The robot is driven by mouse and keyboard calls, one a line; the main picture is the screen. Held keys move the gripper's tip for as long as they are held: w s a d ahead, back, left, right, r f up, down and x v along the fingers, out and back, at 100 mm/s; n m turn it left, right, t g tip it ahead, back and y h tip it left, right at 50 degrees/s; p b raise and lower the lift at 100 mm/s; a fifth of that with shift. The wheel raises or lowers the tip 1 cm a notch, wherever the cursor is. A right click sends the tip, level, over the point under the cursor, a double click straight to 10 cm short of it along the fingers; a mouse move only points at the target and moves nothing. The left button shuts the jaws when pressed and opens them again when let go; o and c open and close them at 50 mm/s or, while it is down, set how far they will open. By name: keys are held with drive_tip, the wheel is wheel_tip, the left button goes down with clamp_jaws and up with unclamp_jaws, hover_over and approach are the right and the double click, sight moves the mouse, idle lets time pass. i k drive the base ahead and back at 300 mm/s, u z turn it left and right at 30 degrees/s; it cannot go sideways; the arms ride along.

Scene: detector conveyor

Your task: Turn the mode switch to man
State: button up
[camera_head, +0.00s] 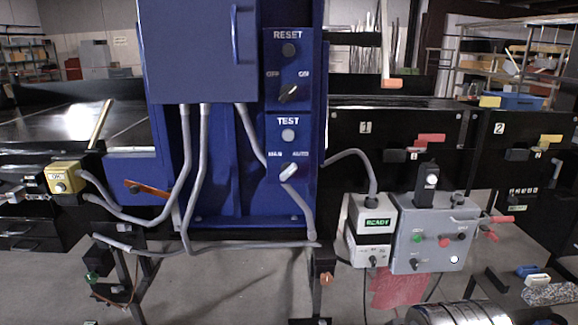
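The mode switch (289,171) is a light-coloured rotary knob on the lower blue control panel, below the TEST label and its pale round button. The label at its left is small and reads like MAN; the label at its right reads AUTO. The knob's handle is tilted, with its upper end towards the upper right, on the AUTO side. Nothing covers the switch. I cannot make out my gripper in this view.
Above is a dark OFF/ON knob (289,93) below a RESET button (289,50). Grey conduits (188,160) run down the blue cabinet (202,55). At right stand a READY box (377,223) and a grey control box (433,238). The space before the switch looks clear.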

sight(288, 170)
drive_tip(key=u, duration=1.95)
drive_tip(key=i, duration=0.35)
drive_tip(key=z, duration=0.3)
